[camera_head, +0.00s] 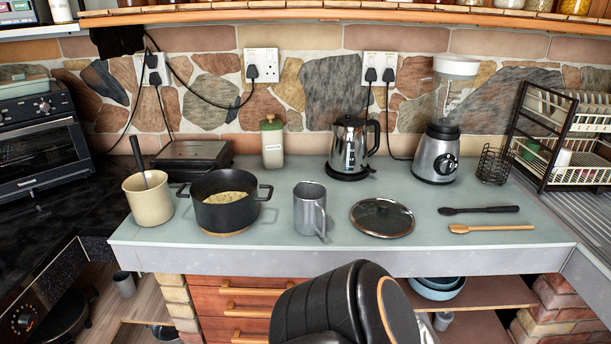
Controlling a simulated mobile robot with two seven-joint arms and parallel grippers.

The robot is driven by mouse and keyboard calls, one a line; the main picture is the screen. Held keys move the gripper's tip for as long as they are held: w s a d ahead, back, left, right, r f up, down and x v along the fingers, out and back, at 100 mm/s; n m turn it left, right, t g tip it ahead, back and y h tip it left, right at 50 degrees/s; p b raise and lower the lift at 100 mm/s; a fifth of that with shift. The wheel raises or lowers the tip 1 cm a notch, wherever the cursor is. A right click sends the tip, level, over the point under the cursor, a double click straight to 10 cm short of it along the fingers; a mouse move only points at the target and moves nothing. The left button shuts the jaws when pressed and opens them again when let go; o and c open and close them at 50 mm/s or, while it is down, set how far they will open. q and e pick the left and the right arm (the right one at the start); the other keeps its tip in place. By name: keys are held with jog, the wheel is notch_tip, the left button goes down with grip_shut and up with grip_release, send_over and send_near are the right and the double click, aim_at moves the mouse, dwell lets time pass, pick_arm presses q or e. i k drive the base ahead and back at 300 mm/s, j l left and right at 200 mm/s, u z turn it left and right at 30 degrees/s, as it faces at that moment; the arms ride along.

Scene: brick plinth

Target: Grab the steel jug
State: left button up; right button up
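The steel jug (308,208) is a plain grey metal cylinder with a handle on its right side. It stands upright near the front edge of the pale counter (270,244), between a black pot (224,213) and a glass lid (382,218). Neither of my grippers shows in the head view. A black, rounded part at the bottom centre, below the counter edge, looks like one of my own arm links. No gripper is seen touching the jug.
A cream crock (149,198) stands left of the pot. Behind are a kettle (350,146), a blender (437,153) and a green canister (272,143). A black utensil (478,210) and a wooden spoon (490,228) lie right of the lid. Drawers are below.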

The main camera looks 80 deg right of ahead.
aim_at(309, 197)
jog(key=z, duration=2.6)
jog(key=i+j, duration=0.05)
jog(key=j, duration=0.05)
